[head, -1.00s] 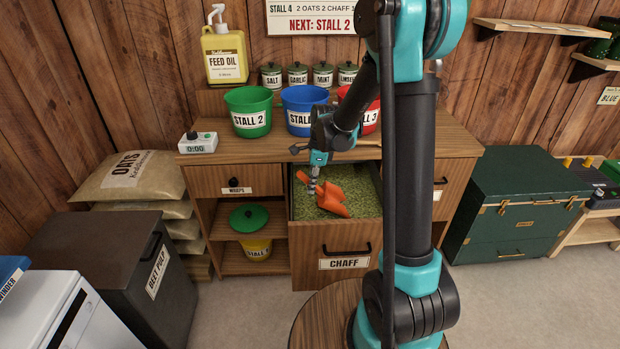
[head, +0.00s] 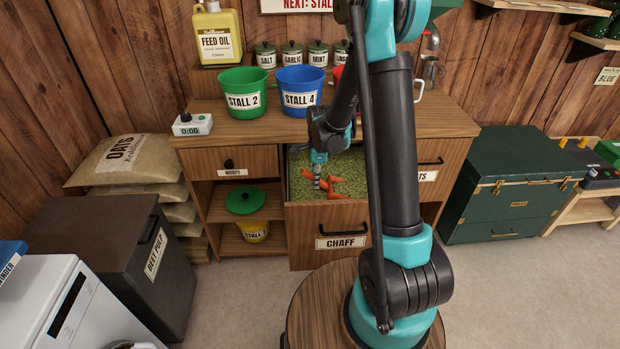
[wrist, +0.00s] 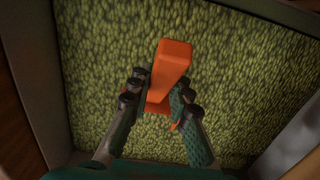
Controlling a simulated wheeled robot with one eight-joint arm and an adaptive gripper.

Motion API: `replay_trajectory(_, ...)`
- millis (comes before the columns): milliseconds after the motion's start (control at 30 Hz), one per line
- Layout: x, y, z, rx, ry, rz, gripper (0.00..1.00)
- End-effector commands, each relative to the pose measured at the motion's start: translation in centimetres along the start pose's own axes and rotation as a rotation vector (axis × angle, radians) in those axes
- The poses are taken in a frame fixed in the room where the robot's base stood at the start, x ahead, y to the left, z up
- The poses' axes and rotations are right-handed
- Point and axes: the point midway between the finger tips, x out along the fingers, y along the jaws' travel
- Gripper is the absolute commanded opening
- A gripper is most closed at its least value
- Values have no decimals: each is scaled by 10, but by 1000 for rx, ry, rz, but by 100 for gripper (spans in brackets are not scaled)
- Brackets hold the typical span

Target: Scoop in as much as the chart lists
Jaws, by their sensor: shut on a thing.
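My gripper (head: 320,184) reaches down into the open chaff drawer (head: 336,224). It is shut on an orange scoop (head: 344,189). In the wrist view the scoop (wrist: 174,68) sits between the two fingers (wrist: 158,87), over green chaff (wrist: 235,75). I cannot tell how deep the scoop sits in the chaff. The chart (head: 297,5) on the wall is mostly cut off; "NEXT: STALL" shows. A green Stall 2 bucket (head: 243,82) and a blue Stall 4 bucket (head: 300,81) stand on the counter. A red bucket (head: 337,74) is mostly hidden by my arm.
A small 0:00 display box (head: 192,125) sits at the counter's left end. Feed oil (head: 216,42) and several lidded jars stand behind the buckets. A yellow bucket (head: 254,232) with a green lid (head: 245,201) is on the lower shelf. A metal jug is at the right.

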Motion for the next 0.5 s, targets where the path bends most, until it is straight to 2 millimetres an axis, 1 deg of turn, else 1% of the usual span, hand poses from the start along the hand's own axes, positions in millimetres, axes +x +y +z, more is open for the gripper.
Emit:
replay_trajectory(100,1,0,-12,2,21,0,0)
replay_trajectory(333,4,0,-32,1,59,1,0)
replay_trajectory(500,-12,0,-24,-6,198,1,0)
